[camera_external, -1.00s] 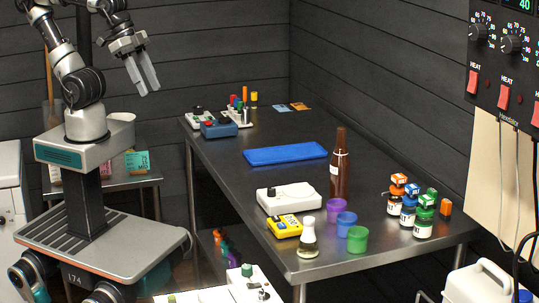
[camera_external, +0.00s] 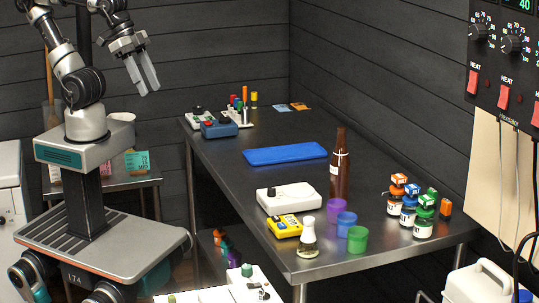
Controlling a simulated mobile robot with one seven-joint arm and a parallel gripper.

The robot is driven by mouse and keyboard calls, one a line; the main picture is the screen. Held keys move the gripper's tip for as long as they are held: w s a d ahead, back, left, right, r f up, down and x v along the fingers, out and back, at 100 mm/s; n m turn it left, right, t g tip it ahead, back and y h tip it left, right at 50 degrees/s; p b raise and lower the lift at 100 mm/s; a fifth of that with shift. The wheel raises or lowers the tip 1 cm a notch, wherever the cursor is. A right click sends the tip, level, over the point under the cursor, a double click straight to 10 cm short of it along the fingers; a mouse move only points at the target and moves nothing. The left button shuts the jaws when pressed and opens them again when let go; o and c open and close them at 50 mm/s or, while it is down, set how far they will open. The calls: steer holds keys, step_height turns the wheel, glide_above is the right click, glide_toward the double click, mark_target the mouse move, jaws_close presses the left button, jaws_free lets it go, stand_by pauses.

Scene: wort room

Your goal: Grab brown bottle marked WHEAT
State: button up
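A tall brown bottle (camera_external: 339,178) stands upright on the steel table (camera_external: 300,131). It has a pale label on its left side, too small to read, so I cannot tell if it says WHEAT. My gripper (camera_external: 146,88) hangs in the air at the upper left, beyond the table's left edge and far from the bottle. Its two fingers point down and look apart, with nothing between them.
Close to the bottle are a white device (camera_external: 287,196), purple (camera_external: 336,210), blue (camera_external: 346,223) and green (camera_external: 357,239) cups, a flask (camera_external: 308,240) and a yellow meter (camera_external: 284,226). Small jars (camera_external: 408,210) stand to the right.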

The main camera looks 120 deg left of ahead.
steer(key=o, duration=0.7)
steer(key=shift+o, duration=0.2)
steer(key=w+a+r+n, duration=0.1)
steer(key=w+a+r, duration=0.1)
steer(key=w, duration=0.4)
steer(key=w+a+r+n, duration=0.1)
steer(key=w+a+r, duration=0.15)
steer(key=w, duration=0.45)
steer(key=n+g+y+b, duration=0.1)
steer(key=n+g+y, duration=0.15)
steer(key=n, duration=0.25)
glide_above(338, 159)
steer(key=s+a, duration=0.1)
steer(key=s, duration=0.1)
steer(key=shift+t, duration=0.25)
step_height(338, 159, down, 22)
steer(key=shift+w+f, duration=0.1)
steer(key=shift+f, duration=0.1)
steer(key=shift+s+p+x, duration=0.2)
steer(key=shift+p+x, duration=0.05)
steer(key=shift+x, duration=1.3)
steer(key=shift+s+p+x, duration=0.15)
steer(key=shift+p+x, duration=0.05)
steer(key=shift+x, duration=1.35)
